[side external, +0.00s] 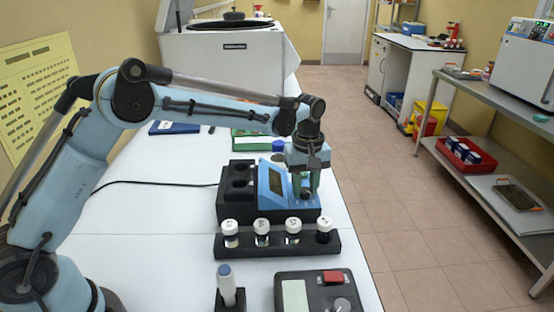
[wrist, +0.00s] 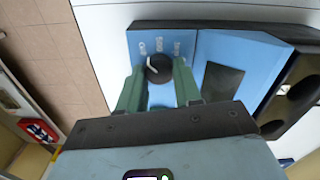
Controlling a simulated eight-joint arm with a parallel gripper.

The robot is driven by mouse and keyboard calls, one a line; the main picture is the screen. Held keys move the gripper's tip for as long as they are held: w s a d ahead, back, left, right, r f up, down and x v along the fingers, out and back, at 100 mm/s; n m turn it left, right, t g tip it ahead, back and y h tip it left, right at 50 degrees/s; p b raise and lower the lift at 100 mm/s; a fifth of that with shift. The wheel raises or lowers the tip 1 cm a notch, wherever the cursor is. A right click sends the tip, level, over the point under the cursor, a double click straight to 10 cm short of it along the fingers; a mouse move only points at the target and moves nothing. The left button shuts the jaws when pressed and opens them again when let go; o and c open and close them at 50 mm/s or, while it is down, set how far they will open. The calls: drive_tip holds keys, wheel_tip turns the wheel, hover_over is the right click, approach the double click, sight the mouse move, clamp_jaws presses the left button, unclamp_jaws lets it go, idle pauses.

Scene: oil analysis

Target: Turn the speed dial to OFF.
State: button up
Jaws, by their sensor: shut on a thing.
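The blue device (side external: 271,187) with a dark base and a grey screen stands on the white bench; its blue panel also shows in the wrist view (wrist: 212,50). The speed dial (wrist: 159,68) is a round black knob on that panel. Its white pointer line aims toward the upper left in the wrist view. Small white labels sit above the dial, too small to read surely. My gripper (side external: 305,188) is at the panel, with its green fingers on either side of the dial in the wrist view (wrist: 158,74), shut on it. The fingers partly hide the dial in the side view.
A blue-topped pen-like tool (side external: 226,283) in a holder and a dark box with a red switch (side external: 316,292) are nearer. The aisle right of the bench is clear.

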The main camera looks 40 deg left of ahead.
sight(305, 189)
drive_tip(key=o, duration=1)
drive_tip(key=shift+o, duration=0.2)
wheel_tip(305, 189, up, 12)
drive_tip(key=s+a+r+m+t, duration=0.35)
drive_tip(key=s+m, duration=0.25)
drive_tip(key=s, duration=0.5)
drive_tip(key=s+a+f+m+t, duration=0.3)
drive_tip(key=s+f+m, duration=0.2)
drive_tip(key=s, duration=0.6)
wheel_tip(305, 189, down, 2)
drive_tip(key=shift+a+f+t, duration=0.15)
drive_tip(key=shift+t, duration=0.2)
